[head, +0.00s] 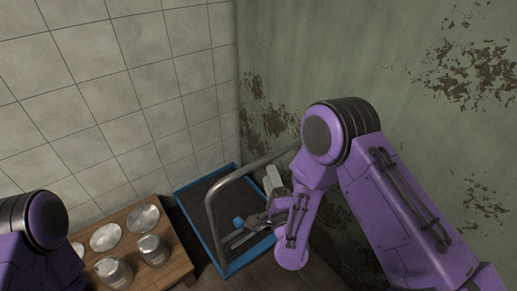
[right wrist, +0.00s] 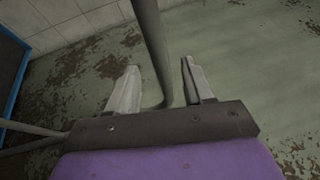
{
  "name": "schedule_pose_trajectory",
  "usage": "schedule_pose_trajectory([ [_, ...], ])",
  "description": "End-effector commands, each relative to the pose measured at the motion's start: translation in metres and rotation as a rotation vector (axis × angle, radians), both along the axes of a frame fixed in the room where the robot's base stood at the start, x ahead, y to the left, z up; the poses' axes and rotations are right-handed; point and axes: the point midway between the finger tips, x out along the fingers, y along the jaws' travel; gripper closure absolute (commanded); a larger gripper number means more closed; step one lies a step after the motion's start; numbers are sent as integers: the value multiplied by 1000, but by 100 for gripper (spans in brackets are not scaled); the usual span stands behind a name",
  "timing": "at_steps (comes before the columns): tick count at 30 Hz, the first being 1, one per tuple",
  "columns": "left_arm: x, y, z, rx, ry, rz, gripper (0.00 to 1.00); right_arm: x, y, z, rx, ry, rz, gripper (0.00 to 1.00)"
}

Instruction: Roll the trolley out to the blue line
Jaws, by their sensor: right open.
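The trolley (head: 217,249) has a dark deck with a blue rim and stands in the corner by the walls. Its grey tubular handle (head: 213,215) rises over the deck. The trolley's blue rim (right wrist: 13,80) shows at the left there. My left gripper is out of view; only part of that arm shows. No blue line is visible.
A wooden table (head: 176,262) stands left of the trolley, close to it, with metal cans (head: 152,250) and round lids (head: 145,218). A tiled wall (head: 120,90) and a peeling green wall (head: 350,60) meet behind the trolley. Dark floor shows at the bottom.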

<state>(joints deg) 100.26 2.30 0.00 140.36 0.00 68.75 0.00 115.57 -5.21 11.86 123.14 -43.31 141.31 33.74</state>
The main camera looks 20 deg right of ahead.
Motion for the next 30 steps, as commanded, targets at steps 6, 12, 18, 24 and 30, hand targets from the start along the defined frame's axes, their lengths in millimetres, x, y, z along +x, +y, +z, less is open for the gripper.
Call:
schedule_pose_trajectory([
  [6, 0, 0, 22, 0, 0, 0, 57, 49, -5, 12, -2, 1, -6, 48],
  [12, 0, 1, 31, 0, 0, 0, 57, 81, -5, 16, -3, 2, -4, 48],
  [18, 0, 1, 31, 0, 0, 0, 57, 89, -5, 15, -6, 5, -2, 48],
  [24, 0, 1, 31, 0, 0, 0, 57, 89, -5, 15, -6, 5, -2, 65],
  [30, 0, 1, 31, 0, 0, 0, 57, 89, -5, 15, -6, 4, -2, 100],
])
